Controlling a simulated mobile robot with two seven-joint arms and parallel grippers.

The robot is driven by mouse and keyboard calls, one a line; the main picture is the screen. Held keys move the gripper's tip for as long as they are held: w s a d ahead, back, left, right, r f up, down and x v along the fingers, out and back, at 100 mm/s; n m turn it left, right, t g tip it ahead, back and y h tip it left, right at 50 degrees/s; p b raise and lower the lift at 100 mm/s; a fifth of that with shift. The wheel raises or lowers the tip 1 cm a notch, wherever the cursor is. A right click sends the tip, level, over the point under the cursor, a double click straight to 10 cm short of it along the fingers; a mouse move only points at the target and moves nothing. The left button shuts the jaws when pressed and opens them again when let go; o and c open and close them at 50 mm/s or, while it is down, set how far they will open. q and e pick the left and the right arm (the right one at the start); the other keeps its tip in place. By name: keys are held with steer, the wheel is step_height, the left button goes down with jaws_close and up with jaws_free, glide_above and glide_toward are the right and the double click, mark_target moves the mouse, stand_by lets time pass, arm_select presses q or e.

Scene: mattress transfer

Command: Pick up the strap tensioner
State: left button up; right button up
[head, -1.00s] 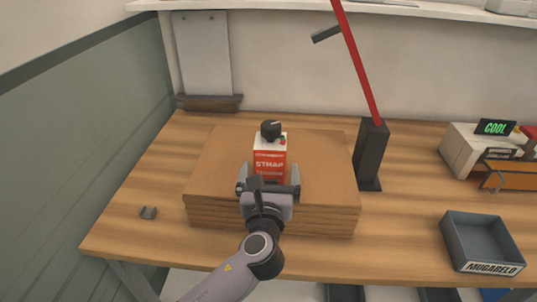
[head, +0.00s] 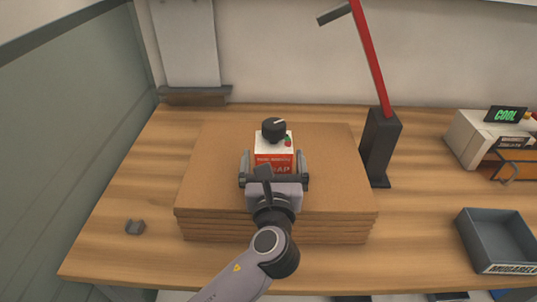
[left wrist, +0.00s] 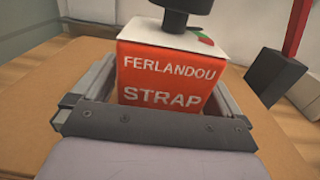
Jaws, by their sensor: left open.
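The strap tensioner (head: 273,155) is a red and white box with a black knob on top. It stands upright on a stack of brown boards (head: 215,180). In the left wrist view the box (left wrist: 165,75) shows the words FERLANDOU STRAP close in front of the gripper. My left gripper (head: 273,165) is open, with one finger on each side of the box. In the left wrist view the fingers (left wrist: 160,95) flank its lower part, and I cannot tell whether they touch it. My right gripper is not in view.
A black post with a red arm (head: 380,145) stands right of the boards. A dark open tray (head: 497,242) and a beige machine with a COOL display (head: 475,140) are further right. Bare wooden table (head: 425,215) lies between post and tray.

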arm_select(q)
steer(key=shift+w, duration=0.15)
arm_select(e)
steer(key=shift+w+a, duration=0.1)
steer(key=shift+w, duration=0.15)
arm_select(q)
steer(key=c, duration=1.2)
steer(key=shift+d+r, duration=0.1)
steer(key=shift+r, duration=0.1)
steer(key=c, duration=0.4)
steer(key=shift+r, duration=0.15)
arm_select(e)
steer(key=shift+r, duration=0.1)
